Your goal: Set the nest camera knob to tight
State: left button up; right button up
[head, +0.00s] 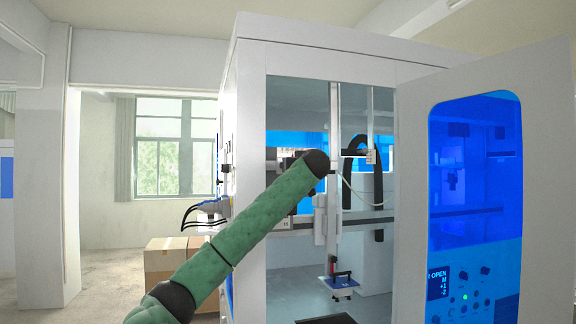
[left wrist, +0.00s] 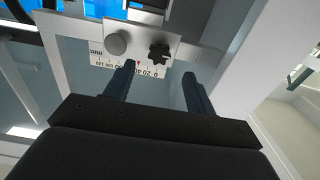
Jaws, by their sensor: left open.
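In the left wrist view, a black star-shaped knob (left wrist: 159,52) sits on a light metal bracket (left wrist: 138,36), with a round grey knob (left wrist: 116,43) to its left. A white scale strip (left wrist: 145,71) with printed numbers runs under both. My left gripper (left wrist: 158,80) is open, its two dark fingers apart and pointing toward the bracket; the black knob lies a little beyond the gap, with nothing between the fingers. In the head view my left arm reaches into the machine and hides its gripper. I cannot read the knob's setting. My right gripper is not in view.
The white machine cabinet (head: 322,38) stands with its blue-windowed door (head: 412,200) open on the right. Inside are a vertical rail (head: 334,130), a horizontal beam (head: 360,220) and a small blue-and-white platform (head: 341,283). Cardboard boxes (head: 165,259) stand outside at left.

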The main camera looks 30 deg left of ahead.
pick_arm(q)
jog(key=p+x, duration=0.4)
jog(key=x, duration=0.2)
jog(key=shift+w+a, duration=0.2)
jog(key=shift+w, duration=0.05)
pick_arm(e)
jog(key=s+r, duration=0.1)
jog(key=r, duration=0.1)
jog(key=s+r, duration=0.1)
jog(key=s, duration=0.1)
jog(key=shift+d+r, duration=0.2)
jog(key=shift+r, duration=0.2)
